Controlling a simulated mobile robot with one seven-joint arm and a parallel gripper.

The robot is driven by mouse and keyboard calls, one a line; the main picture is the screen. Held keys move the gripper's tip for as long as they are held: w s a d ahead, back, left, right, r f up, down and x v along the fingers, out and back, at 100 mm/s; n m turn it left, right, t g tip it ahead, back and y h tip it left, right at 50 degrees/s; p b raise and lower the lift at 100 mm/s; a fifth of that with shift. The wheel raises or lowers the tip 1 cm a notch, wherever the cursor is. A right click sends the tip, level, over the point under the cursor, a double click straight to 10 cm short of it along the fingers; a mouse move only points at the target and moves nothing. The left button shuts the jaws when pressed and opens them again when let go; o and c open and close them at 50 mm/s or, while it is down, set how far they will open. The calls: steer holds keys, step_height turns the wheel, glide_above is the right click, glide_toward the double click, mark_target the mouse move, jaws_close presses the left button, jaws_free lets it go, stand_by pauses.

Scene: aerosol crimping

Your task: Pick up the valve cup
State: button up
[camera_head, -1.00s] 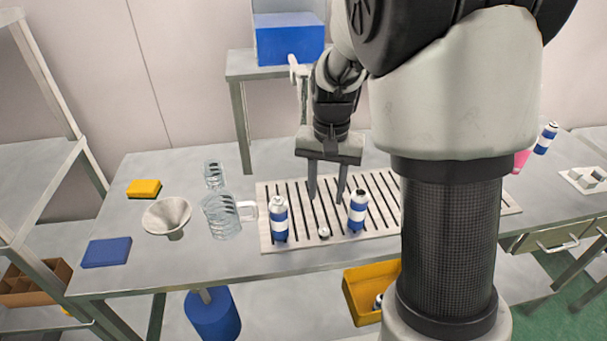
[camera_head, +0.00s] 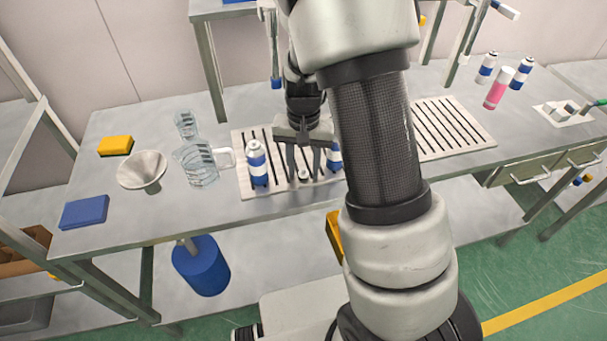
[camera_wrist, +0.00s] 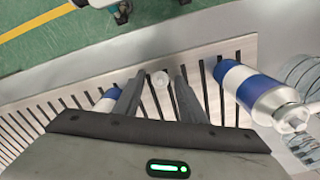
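The valve cup (camera_head: 303,175) is a small pale round piece on the slotted board, between two blue-and-white cans. It also shows in the wrist view (camera_wrist: 159,79). My gripper (camera_head: 304,171) points down over it. Its fingers are apart, one on each side of the cup, and no contact is visible. In the wrist view the fingertips (camera_wrist: 160,74) flank the cup with gaps. One can (camera_head: 258,165) stands left of the gripper. The other can (camera_head: 334,160) stands close to its right and is partly hidden by my arm.
The slotted board (camera_head: 450,130) lies on the grey table. Glass vessels (camera_head: 200,165) stand left of the board, with a funnel (camera_head: 142,170), a yellow sponge (camera_head: 115,146) and a blue block (camera_head: 84,212) further left. Cans and a pink bottle (camera_head: 497,90) stand at the back right.

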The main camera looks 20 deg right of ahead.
jaws_close()
stand_by(0.4)
